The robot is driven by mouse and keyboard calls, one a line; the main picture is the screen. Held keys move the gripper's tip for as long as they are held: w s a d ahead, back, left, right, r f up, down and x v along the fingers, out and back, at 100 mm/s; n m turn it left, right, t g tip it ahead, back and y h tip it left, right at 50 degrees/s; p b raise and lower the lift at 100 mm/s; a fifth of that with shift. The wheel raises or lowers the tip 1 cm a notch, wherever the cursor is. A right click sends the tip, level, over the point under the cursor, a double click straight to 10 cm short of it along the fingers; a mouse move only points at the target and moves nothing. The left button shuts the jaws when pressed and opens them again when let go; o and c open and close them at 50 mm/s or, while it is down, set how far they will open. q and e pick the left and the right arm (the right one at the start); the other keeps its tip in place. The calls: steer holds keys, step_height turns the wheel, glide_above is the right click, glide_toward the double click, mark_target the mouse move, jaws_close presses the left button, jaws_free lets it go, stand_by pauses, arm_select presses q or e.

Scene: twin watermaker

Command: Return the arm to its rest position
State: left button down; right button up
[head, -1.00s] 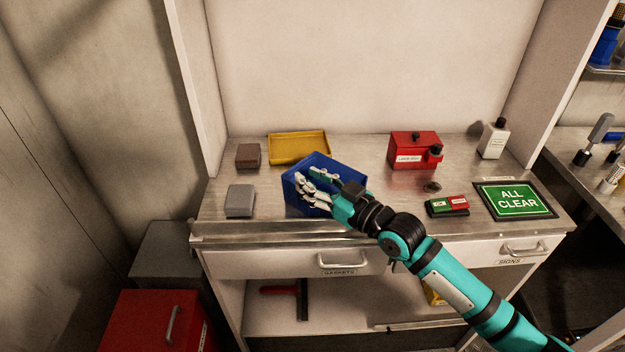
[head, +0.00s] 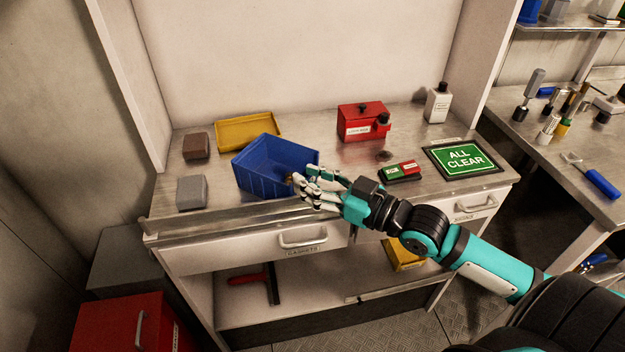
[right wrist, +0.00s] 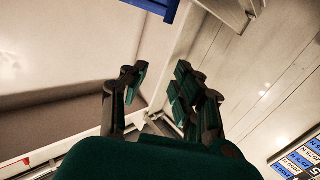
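My right arm comes in from the lower right in the head view. Its gripper (head: 318,188) is beside the front right corner of the blue bin (head: 262,178), near the bench's front edge. I cannot tell whether a fingertip touches the bin. In the right wrist view the right gripper (right wrist: 160,86) has its fingers apart, with nothing between them. A blue edge (right wrist: 150,4) shows at the top of that view. My left gripper is not in view.
On the bench (head: 225,219) are a yellow tray (head: 248,132), brown block (head: 196,146), grey block (head: 192,192), red box (head: 362,122), white bottle (head: 437,104), green-and-red block (head: 402,172) and ALL CLEAR sign (head: 466,159). A red cabinet (head: 122,325) stands lower left.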

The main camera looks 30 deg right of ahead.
stand_by(0.5)
steer(key=s+a+f+m+g+h, duration=0.1)
steer(key=s+f+g+h, duration=0.2)
steer(key=f, duration=0.5)
steer(key=s+a+f+m+g+h, duration=0.1)
steer(key=s+a+f+g+h, duration=0.1)
steer(key=s+f, duration=0.35)
steer(key=s+f+m+g+h, duration=0.25)
steer(key=s+f+g, duration=0.45)
steer(key=s+f, duration=0.5)
step_height(320, 180, down, 24)
steer(key=s+g, duration=0.2)
steer(key=s+d+f, duration=0.3)
steer(key=s+f, duration=1.3)
steer(key=s, duration=0.1)
steer(key=shift+n+g+h, duration=0.35)
steer(key=shift+g+h, duration=0.05)
steer(key=shift+h, duration=0.05)
steer(key=shift+d, duration=0.1)
